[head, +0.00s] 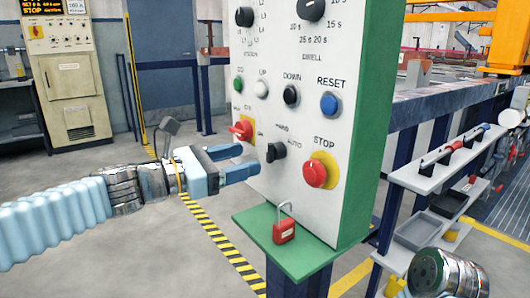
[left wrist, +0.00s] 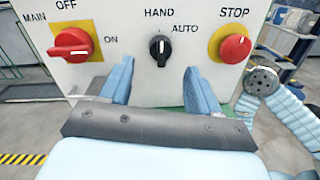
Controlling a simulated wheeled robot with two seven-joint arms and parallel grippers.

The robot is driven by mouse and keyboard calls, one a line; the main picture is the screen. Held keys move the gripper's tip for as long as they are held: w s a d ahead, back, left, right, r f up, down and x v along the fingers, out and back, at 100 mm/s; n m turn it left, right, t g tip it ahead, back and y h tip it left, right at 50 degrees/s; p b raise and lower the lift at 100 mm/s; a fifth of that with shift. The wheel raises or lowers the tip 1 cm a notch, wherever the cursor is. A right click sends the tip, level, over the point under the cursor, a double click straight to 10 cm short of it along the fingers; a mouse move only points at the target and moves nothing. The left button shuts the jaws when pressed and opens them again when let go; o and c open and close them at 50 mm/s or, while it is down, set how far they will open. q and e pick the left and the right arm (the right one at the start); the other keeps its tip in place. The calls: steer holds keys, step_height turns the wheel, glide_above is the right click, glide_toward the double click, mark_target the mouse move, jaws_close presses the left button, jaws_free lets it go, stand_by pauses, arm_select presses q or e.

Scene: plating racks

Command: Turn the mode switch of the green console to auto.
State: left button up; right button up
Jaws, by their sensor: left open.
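The console (head: 362,120) has a white front panel and green sides. Its black mode switch (head: 276,152) sits low on the panel, between a red main switch (head: 241,130) and the red stop button (head: 315,172). In the left wrist view the mode switch (left wrist: 159,47) has HAND above it and AUTO at its upper right; its white mark looks about upright, toward HAND. My left gripper (head: 242,162) is open and empty, its blue fingers (left wrist: 160,85) pointing at the panel on either side of the switch, a little below it and apart from it. My right gripper is out of view.
Several other knobs and buttons sit above the switch. A shelf with tools (head: 430,180) stands at the right, near part of my right arm. A beige cabinet (head: 72,95) stands at the back left.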

mark_target(267, 154)
arm_select(q)
steer(key=x, duration=0.6)
steer(key=shift+d, duration=0.2)
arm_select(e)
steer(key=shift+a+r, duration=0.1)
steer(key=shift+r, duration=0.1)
arm_select(q)
steer(key=c, duration=1)
steer(key=shift+f, duration=0.1)
steer(key=shift+c, duration=0.2)
